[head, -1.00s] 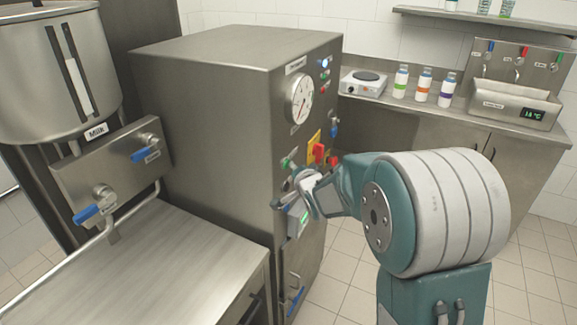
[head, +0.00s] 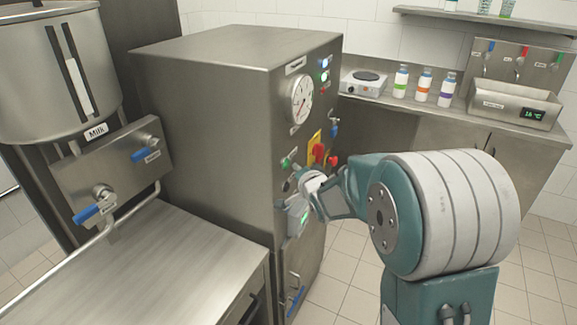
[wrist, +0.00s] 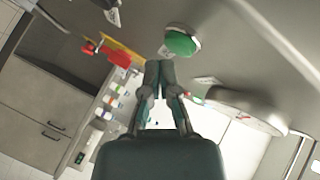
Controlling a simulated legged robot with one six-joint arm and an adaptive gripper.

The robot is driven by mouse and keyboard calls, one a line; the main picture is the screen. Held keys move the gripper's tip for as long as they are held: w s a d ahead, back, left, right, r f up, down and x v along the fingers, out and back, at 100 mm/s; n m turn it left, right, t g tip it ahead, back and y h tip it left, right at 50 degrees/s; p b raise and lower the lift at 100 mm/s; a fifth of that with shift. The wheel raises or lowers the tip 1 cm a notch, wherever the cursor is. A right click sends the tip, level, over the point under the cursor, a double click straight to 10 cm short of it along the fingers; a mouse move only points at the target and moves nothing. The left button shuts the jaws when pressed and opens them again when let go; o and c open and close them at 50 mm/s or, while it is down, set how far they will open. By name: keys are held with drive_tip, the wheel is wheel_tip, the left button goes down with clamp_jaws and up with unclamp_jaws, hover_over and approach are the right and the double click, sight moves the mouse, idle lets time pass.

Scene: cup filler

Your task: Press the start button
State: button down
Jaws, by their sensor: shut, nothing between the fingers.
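A round green button (wrist: 182,43) on the machine's front panel shows large in the wrist view, just beyond and to the right of my fingertips. It also shows small in the head view (head: 286,163), left of the red switch (head: 319,152). My gripper (wrist: 160,66) is shut and empty, with its two fingertips together. In the head view my gripper (head: 288,186) is close to the panel, just below the green button. I cannot tell whether the fingertips touch the button or the panel.
The steel machine (head: 215,120) carries a round gauge (head: 302,99) and small lights above the switches. A box with a green display (head: 304,217) is beside my gripper. The milk tank and steel table are at left. Bottles (head: 423,85) and a hot plate stand behind at right.

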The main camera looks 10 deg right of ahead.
drive_tip(key=shift+d, duration=0.1)
drive_tip(key=s+d, duration=0.2)
drive_tip(key=d, duration=0.1)
drive_tip(key=s+d, duration=0.1)
drive_tip(key=shift+s+d, duration=0.25)
drive_tip(key=shift+d, duration=0.1)
idle(0.7)
drive_tip(key=s+d+r+n+g+h, duration=0.1)
drive_tip(key=s+r+n+g+h, duration=0.15)
drive_tip(key=s, duration=0.45)
drive_tip(key=s+r+n+g+h, duration=0.1)
drive_tip(key=s+r+g, duration=0.15)
drive_tip(key=s, duration=0.45)
drive_tip(key=s+a+n+g, duration=0.3)
drive_tip(key=s+n, duration=0.3)
drive_tip(key=s, duration=1.4)
drive_tip(key=shift+s+a+f+g+y, duration=0.2)
drive_tip(key=shift+g+y, duration=0.25)
drive_tip(key=shift+g, duration=0.35)
